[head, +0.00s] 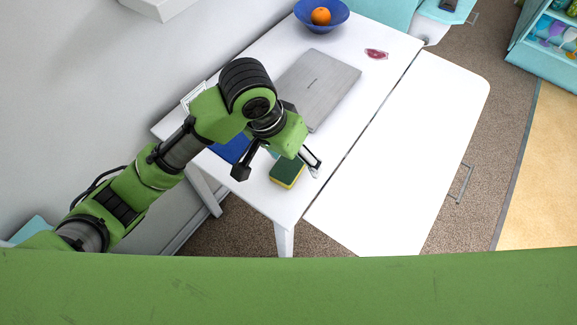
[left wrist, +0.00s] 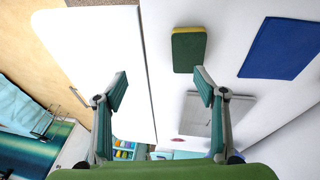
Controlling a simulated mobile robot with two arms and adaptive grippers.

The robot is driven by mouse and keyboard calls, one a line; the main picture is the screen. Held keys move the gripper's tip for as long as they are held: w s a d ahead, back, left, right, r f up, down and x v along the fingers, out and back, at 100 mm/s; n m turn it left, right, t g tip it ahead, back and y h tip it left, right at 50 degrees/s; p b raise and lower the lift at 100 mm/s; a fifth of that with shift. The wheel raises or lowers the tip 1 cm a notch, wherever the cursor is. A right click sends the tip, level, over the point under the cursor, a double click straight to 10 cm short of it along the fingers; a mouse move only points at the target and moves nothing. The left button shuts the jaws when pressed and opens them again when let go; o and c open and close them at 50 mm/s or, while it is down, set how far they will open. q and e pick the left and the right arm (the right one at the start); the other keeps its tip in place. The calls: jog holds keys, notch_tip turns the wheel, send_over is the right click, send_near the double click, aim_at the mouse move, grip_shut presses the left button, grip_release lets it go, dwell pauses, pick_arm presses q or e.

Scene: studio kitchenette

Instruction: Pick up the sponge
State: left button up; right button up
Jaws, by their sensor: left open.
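The sponge (head: 287,171) is green on top with a yellow layer below. It lies flat on the white table near its front end. In the left wrist view the sponge (left wrist: 188,52) is beyond the fingertips, nearer the right finger. My left gripper (head: 277,168) is open and empty, above the sponge in the head view, with a finger to either side of it. In the left wrist view the open fingers (left wrist: 161,86) show white table and its seam between them. My right gripper is in neither view.
A closed grey laptop (head: 318,88) lies behind the gripper. A blue flat item (head: 231,149) is partly hidden by my arm. A blue bowl (head: 335,22) with an orange (head: 320,16) and a small red item (head: 376,54) are farther back. The right tabletop (head: 420,140) is bare.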

pick_arm(q)
notch_tip(320, 180, up, 3)
jog(key=w+a+y, duration=0.2)
jog(key=w+a, duration=0.1)
send_over(288, 165)
jog(key=s, duration=0.2)
jog(key=f, duration=0.5)
jog(key=a+f, duration=0.1)
jog(key=f, duration=0.1)
jog(key=shift+w+f, duration=0.2)
jog(key=shift+f, duration=0.2)
jog(key=shift+w+d+f, duration=0.15)
jog(key=shift+w+f, duration=0.1)
jog(key=shift+f, duration=0.65)
jog(key=shift+w+d+f, duration=0.2)
jog(key=shift+f, duration=0.75)
jog(key=shift+w+d+f, duration=0.15)
jog(key=shift+w+f, duration=0.1)
jog(key=shift+f, duration=0.65)
jog(key=c, duration=0.8)
